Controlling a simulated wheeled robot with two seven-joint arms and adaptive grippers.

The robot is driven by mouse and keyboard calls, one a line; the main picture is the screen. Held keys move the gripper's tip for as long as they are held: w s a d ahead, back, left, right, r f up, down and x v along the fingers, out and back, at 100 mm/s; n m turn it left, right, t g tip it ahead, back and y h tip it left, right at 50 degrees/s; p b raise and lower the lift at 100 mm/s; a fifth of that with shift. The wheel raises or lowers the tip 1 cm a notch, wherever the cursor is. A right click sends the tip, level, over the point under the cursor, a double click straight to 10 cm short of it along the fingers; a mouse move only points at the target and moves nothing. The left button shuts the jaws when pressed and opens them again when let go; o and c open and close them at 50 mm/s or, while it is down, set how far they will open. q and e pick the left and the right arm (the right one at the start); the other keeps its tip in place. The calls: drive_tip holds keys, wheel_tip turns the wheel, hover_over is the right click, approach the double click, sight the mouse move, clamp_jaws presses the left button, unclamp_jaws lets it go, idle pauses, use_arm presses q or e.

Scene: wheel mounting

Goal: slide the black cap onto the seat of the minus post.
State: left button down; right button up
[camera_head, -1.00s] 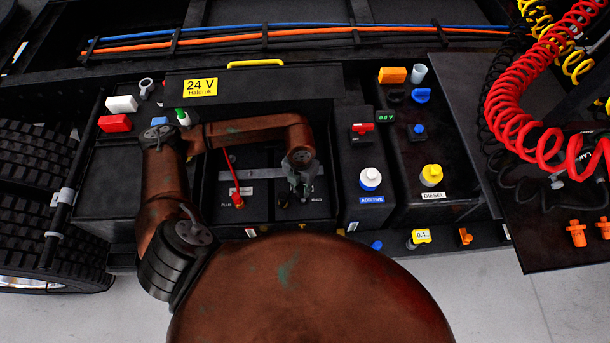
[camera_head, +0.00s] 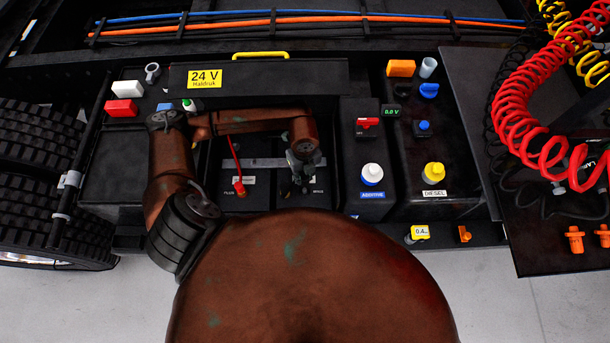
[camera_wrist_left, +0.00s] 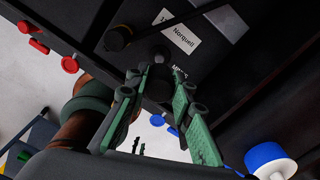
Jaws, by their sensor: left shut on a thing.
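My left gripper (camera_head: 297,184) points down over the right part of the battery box, beside the small minus label (camera_head: 317,191). In the left wrist view its green-lined fingers (camera_wrist_left: 158,98) are shut on the black cap (camera_wrist_left: 157,83), which is dark and partly hidden between them. A dark round piece (camera_wrist_left: 160,54), perhaps the minus post, shows just beyond the cap. I cannot tell whether cap and post touch. In the head view the gripper hides the post and cap. My right gripper is not in view.
A red cap (camera_head: 239,187) with a red lead stands left of the gripper. A white-and-blue additive cap (camera_head: 372,174) and a yellow diesel cap (camera_head: 434,172) stand to the right. A black housing with a yellow handle (camera_head: 261,56) lies behind my forearm.

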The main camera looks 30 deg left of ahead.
use_arm(q)
drive_tip(key=shift+f, duration=0.1)
drive_tip(key=b, duration=0.4)
hover_over(304, 188)
drive_tip(key=shift+f, duration=2.8)
drive_tip(key=shift+f+b, duration=0.2)
drive_tip(key=shift+b, duration=0.15)
drive_tip(key=shift+f+b, duration=1)
drive_tip(key=shift+f, duration=0.45)
drive_tip(key=c, duration=1.6)
unclamp_jaws()
